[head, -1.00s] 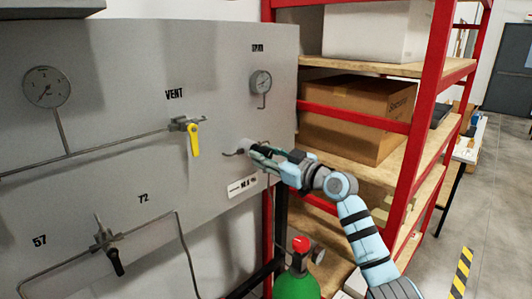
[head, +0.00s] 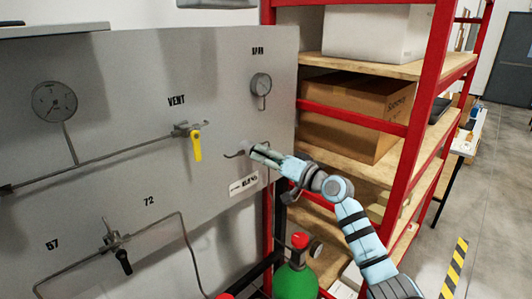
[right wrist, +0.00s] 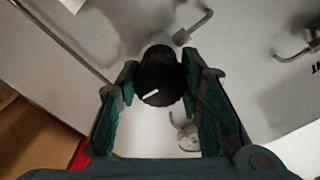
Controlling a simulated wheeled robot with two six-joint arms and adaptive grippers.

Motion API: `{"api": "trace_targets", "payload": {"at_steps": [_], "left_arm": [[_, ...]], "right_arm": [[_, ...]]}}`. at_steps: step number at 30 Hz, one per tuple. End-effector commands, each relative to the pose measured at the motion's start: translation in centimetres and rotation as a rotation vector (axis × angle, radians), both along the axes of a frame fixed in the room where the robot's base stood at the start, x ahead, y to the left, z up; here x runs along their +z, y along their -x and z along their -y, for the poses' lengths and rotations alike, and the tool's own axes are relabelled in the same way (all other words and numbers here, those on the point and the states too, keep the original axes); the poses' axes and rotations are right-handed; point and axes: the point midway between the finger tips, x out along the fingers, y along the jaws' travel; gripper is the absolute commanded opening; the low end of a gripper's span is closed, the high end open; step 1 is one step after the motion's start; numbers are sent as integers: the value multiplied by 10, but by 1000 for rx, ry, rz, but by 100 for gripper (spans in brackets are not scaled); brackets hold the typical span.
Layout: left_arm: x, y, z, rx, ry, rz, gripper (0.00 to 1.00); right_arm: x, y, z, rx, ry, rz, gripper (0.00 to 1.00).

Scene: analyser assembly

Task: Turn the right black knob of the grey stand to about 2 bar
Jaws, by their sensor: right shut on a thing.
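The grey stand (head: 105,120) is an upright panel with gauges, pipes and valves. The right black knob (right wrist: 160,80) shows in the right wrist view as a round black cap with a white mark, between my fingers. My right gripper (head: 256,152) reaches the panel from the right and is shut on this knob, which it mostly hides in the head view. It also shows in the right wrist view (right wrist: 158,88), with a finger on each side of the knob. My left gripper is not in view.
A yellow-handled valve (head: 196,143) under the VENT label is left of my right gripper. A larger gauge (head: 54,101) is at the far left. A red shelf rack (head: 422,90) with a cardboard box (head: 353,115) stands at right. A green cylinder (head: 296,282) stands below my right arm.

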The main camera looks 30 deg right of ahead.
Motion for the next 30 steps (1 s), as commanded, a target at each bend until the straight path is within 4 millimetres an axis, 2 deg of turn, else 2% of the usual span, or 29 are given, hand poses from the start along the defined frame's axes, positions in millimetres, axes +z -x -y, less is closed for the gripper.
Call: {"api": "trace_targets", "payload": {"at_steps": [9,21,30], "left_arm": [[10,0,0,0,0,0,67],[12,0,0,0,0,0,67],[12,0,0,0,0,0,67]], "right_arm": [[-2,0,0,0,-277,-103,6],[-3,0,0,-1,-628,-225,6],[-3,0,0,-2,-821,-293,6]]}}
